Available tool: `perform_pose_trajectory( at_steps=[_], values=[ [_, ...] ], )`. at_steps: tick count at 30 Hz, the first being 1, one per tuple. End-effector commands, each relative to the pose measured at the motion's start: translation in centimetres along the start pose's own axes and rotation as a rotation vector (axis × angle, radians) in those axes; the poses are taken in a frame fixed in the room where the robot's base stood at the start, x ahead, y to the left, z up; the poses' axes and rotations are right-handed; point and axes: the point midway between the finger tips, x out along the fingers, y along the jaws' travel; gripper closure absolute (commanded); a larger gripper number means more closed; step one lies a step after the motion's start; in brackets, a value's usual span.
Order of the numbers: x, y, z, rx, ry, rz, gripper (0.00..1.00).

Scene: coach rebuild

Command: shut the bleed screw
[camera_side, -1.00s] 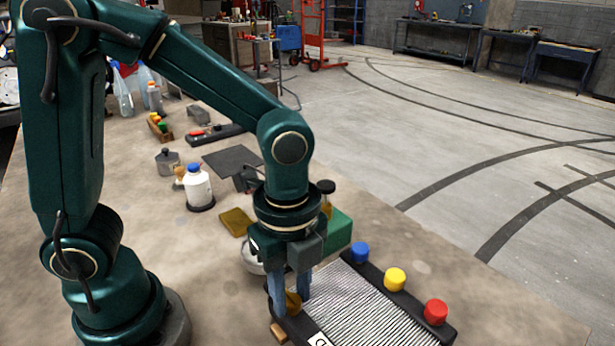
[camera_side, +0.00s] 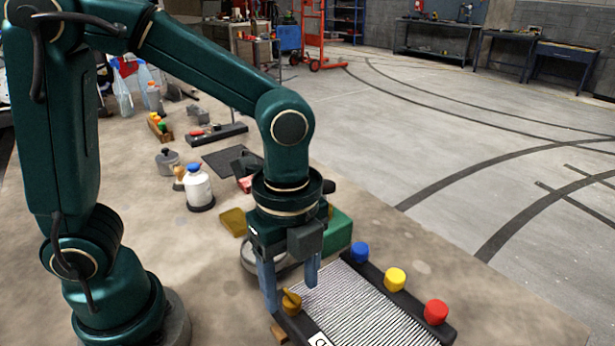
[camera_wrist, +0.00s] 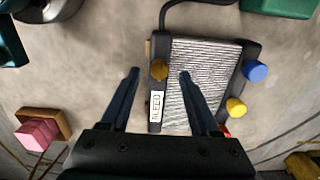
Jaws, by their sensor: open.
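The bleed screw is a small brass knob (camera_side: 291,303) with a raised bar across its top, on the black near-left rail of the radiator (camera_side: 360,305). In the wrist view the brass knob (camera_wrist: 159,70) sits just past a white label reading BLEED (camera_wrist: 156,106). My gripper (camera_side: 290,297) is open, with its blue fingers pointing down on either side of the knob. In the wrist view my gripper (camera_wrist: 159,73) has a clear gap between each finger and the knob. The fingertips' exact height relative to the knob is hard to tell.
Blue (camera_side: 359,252), yellow (camera_side: 395,279) and red (camera_side: 435,311) caps stand along the radiator's far rail. A green box (camera_side: 338,232) and a round metal dish (camera_side: 262,261) are close behind my gripper. A white bottle (camera_side: 199,186) stands farther back.

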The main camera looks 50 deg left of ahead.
Motion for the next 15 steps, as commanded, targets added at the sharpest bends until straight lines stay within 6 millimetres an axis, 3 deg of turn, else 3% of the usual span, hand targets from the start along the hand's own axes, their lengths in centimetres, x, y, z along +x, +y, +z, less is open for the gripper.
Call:
perform_pose_trajectory(
  at_steps=[6,15],
  values=[
    [-2.6,-0.1,0.0,0.000,0.002,-0.004,0.38],
    [-3.3,0.0,0.0,0.000,0.000,0.000,0.38]
  ],
)
